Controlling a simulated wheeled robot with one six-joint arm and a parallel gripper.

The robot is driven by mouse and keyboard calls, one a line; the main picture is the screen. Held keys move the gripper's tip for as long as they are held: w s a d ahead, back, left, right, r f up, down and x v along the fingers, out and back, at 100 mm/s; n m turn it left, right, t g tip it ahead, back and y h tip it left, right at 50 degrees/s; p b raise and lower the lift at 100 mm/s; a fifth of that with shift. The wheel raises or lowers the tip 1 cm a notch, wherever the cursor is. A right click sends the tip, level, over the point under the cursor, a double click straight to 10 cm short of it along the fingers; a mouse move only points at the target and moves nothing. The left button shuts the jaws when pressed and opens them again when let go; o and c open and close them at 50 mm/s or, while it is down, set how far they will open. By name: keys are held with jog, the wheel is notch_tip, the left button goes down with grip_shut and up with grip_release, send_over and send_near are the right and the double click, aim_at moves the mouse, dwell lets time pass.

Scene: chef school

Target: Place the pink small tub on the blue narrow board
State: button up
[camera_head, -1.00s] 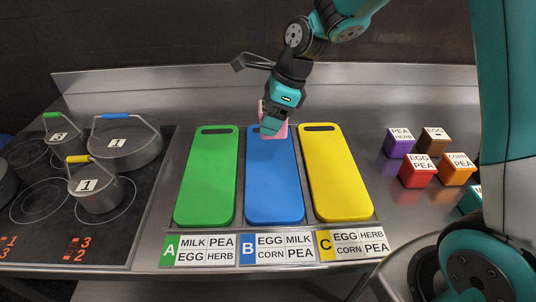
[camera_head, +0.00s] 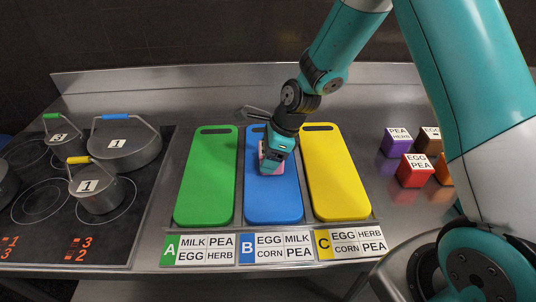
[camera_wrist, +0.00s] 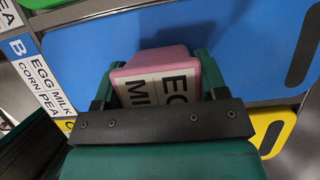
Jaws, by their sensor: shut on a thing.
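My gripper (camera_head: 272,160) is shut on the pink small tub (camera_head: 262,158), over the upper middle of the blue narrow board (camera_head: 273,203). In the wrist view the pink tub (camera_wrist: 158,58) sits between the two green fingers, its label partly hidden by the gripper; "EG" and "MI" can be read. The blue board (camera_wrist: 88,52) fills the background behind it. I cannot tell whether the tub touches the board or is slightly above it.
A green board (camera_head: 207,185) lies to the left and a yellow board (camera_head: 336,185) to the right. Purple (camera_head: 397,142) and red (camera_head: 415,171) tubs stand at the right, with others partly behind my arm. Pots stand on the stove (camera_head: 60,225) at the left.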

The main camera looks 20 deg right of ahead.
jog(key=o, duration=1)
jog(key=shift+f, duration=0.1)
jog(key=shift+o, duration=0.2)
jog(key=v, duration=1.2)
jog(key=s+a+r+n, duration=0.2)
jog(key=s+r+n, duration=0.1)
jog(key=s+n, duration=0.5)
jog(key=s+a+r+n+g, duration=0.1)
jog(key=s+a+r+n, duration=0.2)
jog(key=s+n, duration=0.4)
jog(key=s+a+r+n, duration=0.3)
jog(key=s+n, duration=0.5)
jog(key=n, duration=0.5)
jog(key=shift+s+n+b, duration=0.3)
jog(key=shift+n+b, duration=0.1)
jog(key=shift+a+r, duration=0.15)
